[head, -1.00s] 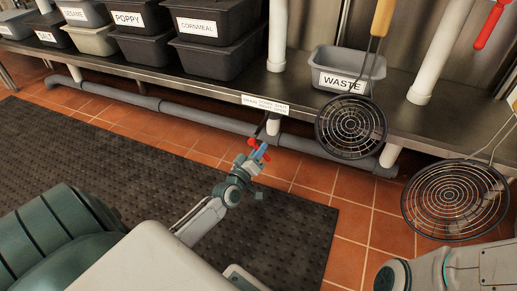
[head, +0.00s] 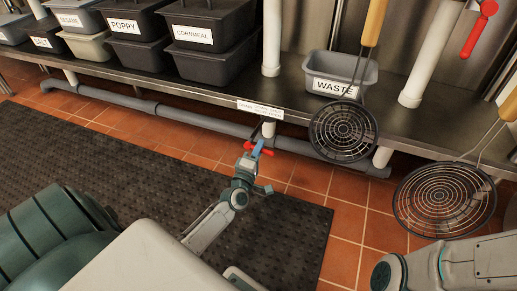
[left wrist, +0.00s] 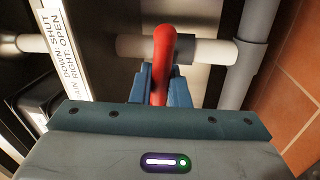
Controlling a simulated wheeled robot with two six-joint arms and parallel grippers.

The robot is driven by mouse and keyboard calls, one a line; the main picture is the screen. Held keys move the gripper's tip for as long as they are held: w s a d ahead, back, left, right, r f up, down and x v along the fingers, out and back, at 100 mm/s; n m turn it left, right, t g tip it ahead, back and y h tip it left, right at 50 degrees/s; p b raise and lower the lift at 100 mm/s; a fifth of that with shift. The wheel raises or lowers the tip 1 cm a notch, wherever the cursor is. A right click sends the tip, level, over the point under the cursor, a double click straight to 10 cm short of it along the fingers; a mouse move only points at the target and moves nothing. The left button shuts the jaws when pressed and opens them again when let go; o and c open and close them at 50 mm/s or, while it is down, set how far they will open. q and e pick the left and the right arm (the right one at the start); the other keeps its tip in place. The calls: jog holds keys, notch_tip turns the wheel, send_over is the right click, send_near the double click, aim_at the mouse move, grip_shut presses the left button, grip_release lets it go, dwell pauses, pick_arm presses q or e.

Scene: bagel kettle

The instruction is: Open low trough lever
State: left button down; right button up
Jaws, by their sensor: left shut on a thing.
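The red lever (head: 268,152) is on the drain pipework below the front edge of the steel shelf. My left gripper (head: 257,149) is at the lever, with its blue fingers shut on it. In the left wrist view the red lever (left wrist: 164,45) stands upright in the picture between the two blue fingers (left wrist: 158,86), in front of a white pipe. A white label (left wrist: 62,55) beside it reads "DOWN: SHUT" and "RIGHT: OPEN". The label also shows on the shelf edge in the head view (head: 260,109). The fingers hide part of the lever. My right gripper is out of view.
A grey pipe (head: 180,116) runs under the steel shelf. Two round wire strainers (head: 343,130) (head: 443,200) hang to the right of the lever. A grey WASTE bin (head: 342,74) and several labelled tubs stand on the shelf. A dark mat (head: 120,170) covers the floor.

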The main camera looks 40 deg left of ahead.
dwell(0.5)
pick_arm(q)
jog(key=c, duration=1.5)
grip_release()
jog(key=shift+o, duration=0.2)
jog(key=p+v, duration=0.2)
jog(key=v, duration=0.9)
jog(key=shift+w+d, duration=0.1)
